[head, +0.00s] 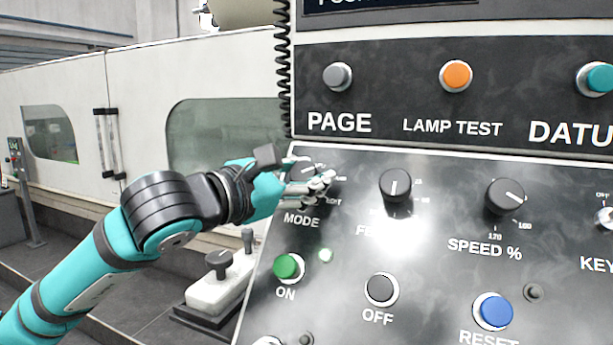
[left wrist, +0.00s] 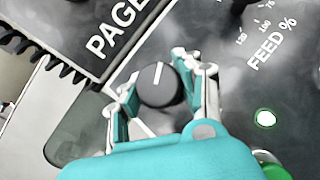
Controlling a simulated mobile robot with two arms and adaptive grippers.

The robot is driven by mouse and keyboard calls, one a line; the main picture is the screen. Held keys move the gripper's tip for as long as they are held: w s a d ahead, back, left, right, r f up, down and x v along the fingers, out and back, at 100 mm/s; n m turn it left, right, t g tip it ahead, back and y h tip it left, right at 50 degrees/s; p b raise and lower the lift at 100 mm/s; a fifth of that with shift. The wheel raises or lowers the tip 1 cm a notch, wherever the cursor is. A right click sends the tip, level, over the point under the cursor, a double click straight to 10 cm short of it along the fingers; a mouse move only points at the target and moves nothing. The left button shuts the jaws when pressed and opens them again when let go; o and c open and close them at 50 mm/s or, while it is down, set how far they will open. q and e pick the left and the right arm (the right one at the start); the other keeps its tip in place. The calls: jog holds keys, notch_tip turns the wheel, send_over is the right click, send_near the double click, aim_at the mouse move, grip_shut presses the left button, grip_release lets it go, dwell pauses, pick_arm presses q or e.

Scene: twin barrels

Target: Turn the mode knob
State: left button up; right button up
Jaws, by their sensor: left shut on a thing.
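The mode knob (left wrist: 157,85) is a dark round knob with a white pointer line. In the left wrist view it sits between the two fingers of my left gripper (left wrist: 160,95), which is shut on it. In the head view my left gripper (head: 312,184) reaches the panel from the left, just above the MODE label. There its fingers hide most of the knob and part of its markings. My right gripper cannot be made out in the head view.
The feed knob (head: 395,186) and the speed knob (head: 505,196) are to the right on the same panel. A green ON button (head: 288,267) lies below. The PAGE button (head: 338,76) is on the upper panel, and a black coiled cable (head: 283,75) runs along its left edge.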

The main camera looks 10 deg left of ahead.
pick_arm(q)
jog(key=shift+m+g+h, duration=0.7)
jog(key=shift+m, duration=0.5)
jog(key=m+g+h, duration=0.1)
jog(key=m+g, duration=0.1)
jog(key=m, duration=0.1)
jog(key=shift+r, duration=0.1)
jog(key=m+g+p, duration=0.3)
jog(key=m+g, duration=0.1)
jog(key=m, duration=0.2)
jog(key=shift+d+p, duration=0.1)
jog(key=shift+p, duration=0.2)
jog(key=shift+s+m+g+p, duration=0.1)
jog(key=shift+m+g+p, duration=0.25)
jog(key=shift+m+g, duration=0.35)
jog(key=shift+f, duration=0.2)
jog(key=shift+m, duration=0.3)
